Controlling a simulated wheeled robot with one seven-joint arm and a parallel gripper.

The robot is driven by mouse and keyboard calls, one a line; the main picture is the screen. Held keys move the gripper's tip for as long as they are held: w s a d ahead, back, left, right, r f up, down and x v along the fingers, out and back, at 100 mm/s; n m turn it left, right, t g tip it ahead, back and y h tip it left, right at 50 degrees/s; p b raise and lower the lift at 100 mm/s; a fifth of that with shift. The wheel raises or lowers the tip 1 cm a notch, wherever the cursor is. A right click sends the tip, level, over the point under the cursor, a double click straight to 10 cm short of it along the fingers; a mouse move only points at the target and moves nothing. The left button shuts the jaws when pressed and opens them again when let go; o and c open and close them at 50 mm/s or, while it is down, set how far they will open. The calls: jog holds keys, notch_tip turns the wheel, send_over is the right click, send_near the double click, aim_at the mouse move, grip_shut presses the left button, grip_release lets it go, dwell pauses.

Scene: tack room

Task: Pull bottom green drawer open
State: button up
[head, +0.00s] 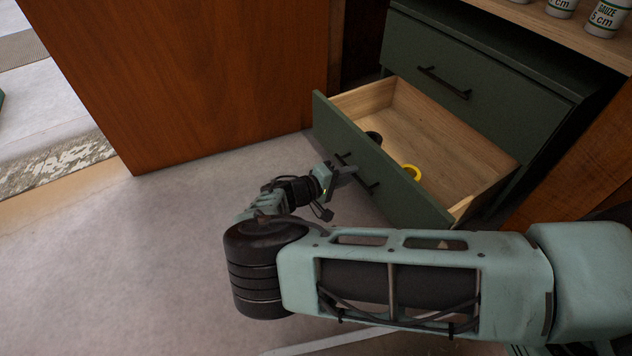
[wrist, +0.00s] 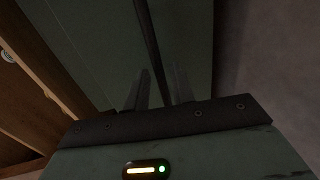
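The bottom green drawer (head: 380,165) stands pulled well out of the dark green cabinet, its wooden inside showing in the head view. Its black bar handle (head: 362,180) is on the front panel. My gripper (head: 346,171) is at this handle, close to the drawer front. In the wrist view, the dark handle bar (wrist: 150,45) runs down between the two fingers of my gripper (wrist: 161,82). The fingers look apart, with a narrow gap on each side of the bar. The drawer front (wrist: 90,40) fills much of that view.
A yellow ring (head: 412,172) and a dark round object (head: 374,137) lie in the drawer. A closed upper drawer (head: 490,85) is above it. A brown wooden panel (head: 190,75) stands at left. Gauze containers (head: 605,18) stand on a shelf. The floor (head: 130,260) at left is clear.

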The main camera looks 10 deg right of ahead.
jog(key=p+v, duration=0.3)
jog(key=v, duration=1.2)
jog(key=shift+p, duration=0.3)
jog(key=shift+a+r, duration=0.1)
jog(key=shift+r, duration=0.05)
jog(key=s+d+r+g+y+p, duration=0.1)
jog(key=s+r+g+y+p, duration=0.25)
jog(key=r, duration=0.65)
jog(key=s+d+r+g+y+p, duration=0.15)
jog(key=s+r+y, duration=0.25)
jog(key=r, duration=0.6)
jog(key=s+r+g+y+p, duration=0.3)
jog(key=r+g+y, duration=0.1)
jog(key=r, duration=0.5)
jog(key=s+d+r+n+t+y+p, duration=0.2)
jog(key=s+d+r+p, duration=0.1)
jog(key=s+r, duration=0.45)
jog(key=s+d+r+n+t+y+p, duration=0.2)
jog(key=s+d+r, duration=0.1)
jog(key=s+r, duration=0.5)
notch_tip(320, 180, up, 39)
jog(key=p, duration=3.8)
jog(key=shift+w, duration=0.25)
